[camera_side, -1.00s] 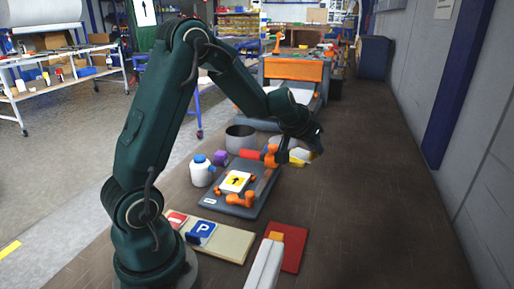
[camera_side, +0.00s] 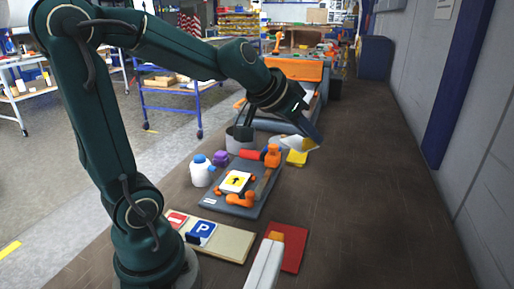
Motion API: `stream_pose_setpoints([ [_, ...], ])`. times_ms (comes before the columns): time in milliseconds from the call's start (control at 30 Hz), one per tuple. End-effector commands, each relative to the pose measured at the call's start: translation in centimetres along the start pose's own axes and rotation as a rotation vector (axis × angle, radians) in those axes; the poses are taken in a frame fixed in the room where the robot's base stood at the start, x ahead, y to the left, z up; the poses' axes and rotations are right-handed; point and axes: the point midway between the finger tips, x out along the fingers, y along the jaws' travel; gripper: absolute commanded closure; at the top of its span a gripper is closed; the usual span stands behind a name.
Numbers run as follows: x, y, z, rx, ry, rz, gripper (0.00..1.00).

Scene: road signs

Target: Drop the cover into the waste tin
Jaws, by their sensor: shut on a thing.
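The waste tin appears to be the grey round tin (camera_side: 238,146) behind the grey board. My gripper (camera_side: 279,128) is raised above the table at the far end of the board. A dark part of it hangs in front of the tin's rim, partly hiding the opening. A pale piece (camera_side: 300,143), apparently the cover, shows at the gripper's lower right end, above a yellow block (camera_side: 297,158). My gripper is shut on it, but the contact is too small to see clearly.
A grey board (camera_side: 225,206) carries an arrow sign (camera_side: 236,182) and orange clamps (camera_side: 240,200). A white bottle (camera_side: 201,172) and a purple item (camera_side: 221,159) stand left of it. A beige board with signs (camera_side: 235,244) lies nearer. The table's right side is clear.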

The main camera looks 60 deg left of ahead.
Motion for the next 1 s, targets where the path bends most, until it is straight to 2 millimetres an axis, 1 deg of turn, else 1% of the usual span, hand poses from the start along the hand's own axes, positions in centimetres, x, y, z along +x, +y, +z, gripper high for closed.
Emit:
stream_pose_setpoints([
  [100,-1.4,0.1,-0.2,0.017,0.005,0.006,1.0],
  [167,-1.8,-0.4,-0.7,0.016,0.002,0.001,1.0],
  [367,-1.5,-2.3,-2.4,-0.009,-0.004,-0.027,1.0],
  [567,-0.6,-5.1,-4.4,-0.051,-0.006,-0.07,1.0],
  [667,0.2,-7.3,-5.6,-0.084,-0.004,-0.102,1.0],
  [767,1.3,-10.3,-6.8,-0.125,-0.006,-0.143,1.0],
  [900,3.0,-15.0,-8.0,-0.187,-0.006,-0.205,1.0],
  [967,3.6,-17.2,-8.2,-0.216,-0.006,-0.232,1.0],
  [1000,4.0,-18.6,-8.3,-0.232,-0.007,-0.251,1.0],
])
